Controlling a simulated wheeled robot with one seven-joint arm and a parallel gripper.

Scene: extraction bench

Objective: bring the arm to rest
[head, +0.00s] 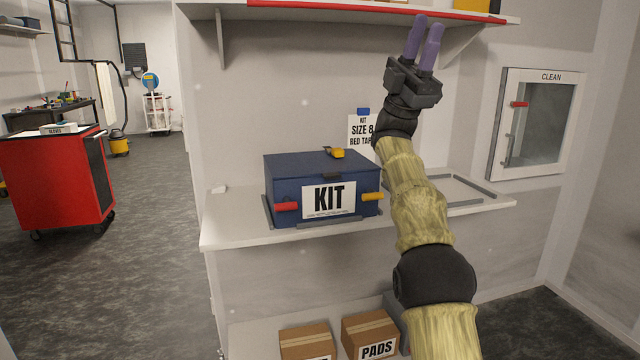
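My arm stretches up from the bottom right of the head view. My gripper (424,42) points upward near the underside of the upper shelf. Its two purple fingers stand a little apart with nothing seen between them. A closed dark blue box labelled KIT (290,172) sits on the white bench shelf (236,234) to the left of my arm. My gripper is above and to the right of the box, not touching it. My forearm hides part of the bench behind it.
The upper shelf (350,13) with a red edge is close to my fingertips. A CLEAN cabinet (540,125) is on the right wall. Cardboard boxes (306,342) sit on the lower shelf. A red cart (50,185) stands at left; the floor (150,260) between is free.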

